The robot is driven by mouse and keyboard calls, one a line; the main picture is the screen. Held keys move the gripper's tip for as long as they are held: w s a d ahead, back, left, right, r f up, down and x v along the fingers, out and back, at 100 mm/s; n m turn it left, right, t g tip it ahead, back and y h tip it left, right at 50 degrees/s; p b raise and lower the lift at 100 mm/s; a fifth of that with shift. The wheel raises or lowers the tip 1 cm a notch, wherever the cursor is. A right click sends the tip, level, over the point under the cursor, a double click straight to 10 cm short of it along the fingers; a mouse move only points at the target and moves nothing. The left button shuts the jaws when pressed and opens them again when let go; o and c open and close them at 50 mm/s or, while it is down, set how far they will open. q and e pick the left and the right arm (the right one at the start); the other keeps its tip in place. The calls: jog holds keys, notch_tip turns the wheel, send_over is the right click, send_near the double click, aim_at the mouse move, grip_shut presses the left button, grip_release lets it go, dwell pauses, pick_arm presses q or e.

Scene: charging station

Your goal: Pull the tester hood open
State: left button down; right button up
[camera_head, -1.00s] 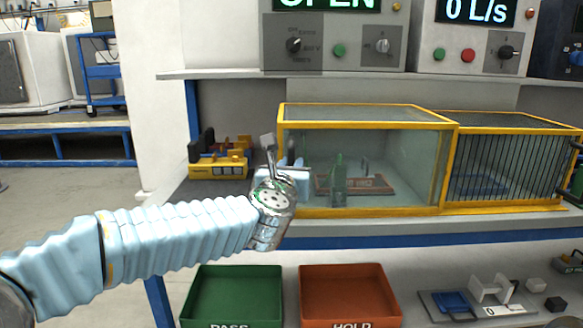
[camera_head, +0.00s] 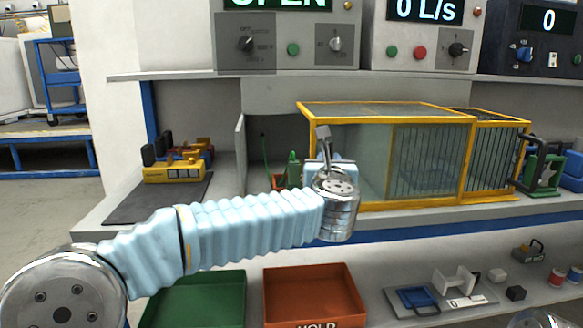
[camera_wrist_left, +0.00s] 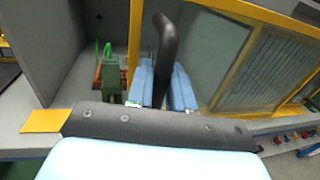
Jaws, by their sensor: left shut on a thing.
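The tester hood (camera_head: 365,155), a clear box with a yellow frame, stands on the bench and overlaps the barred cage on its right. Its left part also shows in the wrist view (camera_wrist_left: 210,45). A dark upright handle (camera_wrist_left: 165,50) is at the hood's left front. My left gripper (camera_wrist_left: 163,90) has its light blue fingers on both sides of the handle and is shut on it. In the head view my left gripper (camera_head: 325,172) is at the hood's left front corner. A green fixture (camera_wrist_left: 110,78) stands left of the hood, in uncovered space.
The barred cage (camera_head: 490,160) stands at the right, with a green device (camera_head: 543,172) beyond it. A grey upright panel (camera_head: 240,155) stands left of the uncovered space. Green (camera_head: 205,292) and orange (camera_head: 312,270) trays lie below the bench. A yellow block (camera_head: 172,174) sits at the left.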

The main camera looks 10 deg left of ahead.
pick_arm(q)
jog(key=w+d, duration=0.1)
jog(key=d, duration=0.3)
jog(key=w+d+p, duration=0.1)
jog(key=d, duration=0.3)
jog(key=w+d+p, duration=0.1)
jog(key=d, duration=0.4)
jog(key=shift+w+d, duration=0.1)
jog(key=shift+w, duration=0.25)
jog(key=c, duration=1.1)
grip_release()
jog(key=shift+c, duration=0.2)
jog(key=s+d+b, duration=0.1)
jog(key=s+b, duration=0.2)
jog(key=s, duration=1)
jog(key=shift+s+b, duration=0.35)
jog(key=shift+s, duration=0.05)
